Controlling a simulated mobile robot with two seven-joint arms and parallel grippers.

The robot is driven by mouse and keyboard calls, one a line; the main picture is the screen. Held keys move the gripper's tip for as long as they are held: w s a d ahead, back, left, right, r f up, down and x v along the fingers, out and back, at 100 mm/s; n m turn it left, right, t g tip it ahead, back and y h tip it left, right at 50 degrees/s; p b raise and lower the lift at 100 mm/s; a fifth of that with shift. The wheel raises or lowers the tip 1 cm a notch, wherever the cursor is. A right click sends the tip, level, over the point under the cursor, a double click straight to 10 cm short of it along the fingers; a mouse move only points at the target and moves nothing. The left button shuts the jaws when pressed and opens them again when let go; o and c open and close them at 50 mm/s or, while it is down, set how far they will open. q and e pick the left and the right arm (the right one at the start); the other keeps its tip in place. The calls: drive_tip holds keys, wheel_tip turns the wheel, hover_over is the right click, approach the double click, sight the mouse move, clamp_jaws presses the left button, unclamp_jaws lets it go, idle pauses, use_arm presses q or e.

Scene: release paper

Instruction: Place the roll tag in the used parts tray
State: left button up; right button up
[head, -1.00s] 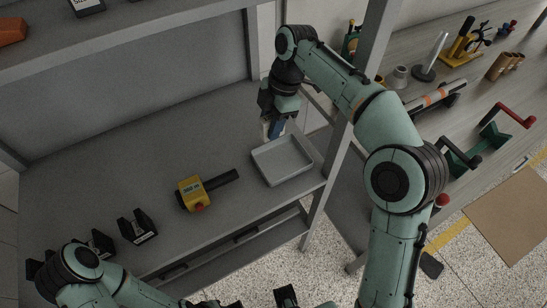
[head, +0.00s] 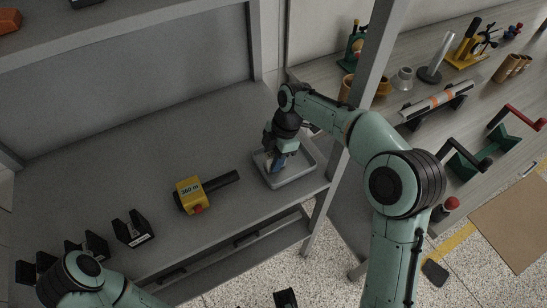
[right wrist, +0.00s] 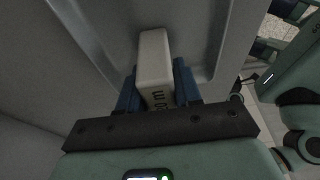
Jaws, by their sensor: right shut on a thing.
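The roll tag (right wrist: 154,62) is a pale, narrow block with dark lettering, seen in the right wrist view. My right gripper (right wrist: 157,92) is shut on it, with a blue finger on each side. In the head view my right gripper (head: 273,166) points down inside the used parts tray (head: 299,178), a shallow grey open tray near the shelf's right front corner. The tag is mostly hidden there, and I cannot tell whether it touches the tray floor. My left arm is at the bottom left. Only a dark part of my left gripper (head: 285,298) seems to show at the bottom edge.
A yellow device marked 360 m (head: 190,194) with a black bar lies left of the tray. Several black holders (head: 133,228) stand at the shelf's front left. A grey post (head: 361,90) rises right of the tray. The shelf's back middle is clear.

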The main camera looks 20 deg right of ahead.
drive_tip(key=o, duration=1)
drive_tip(key=p+v, duration=0.1)
drive_tip(key=v, duration=0.6)
drive_tip(key=shift+r, duration=0.35)
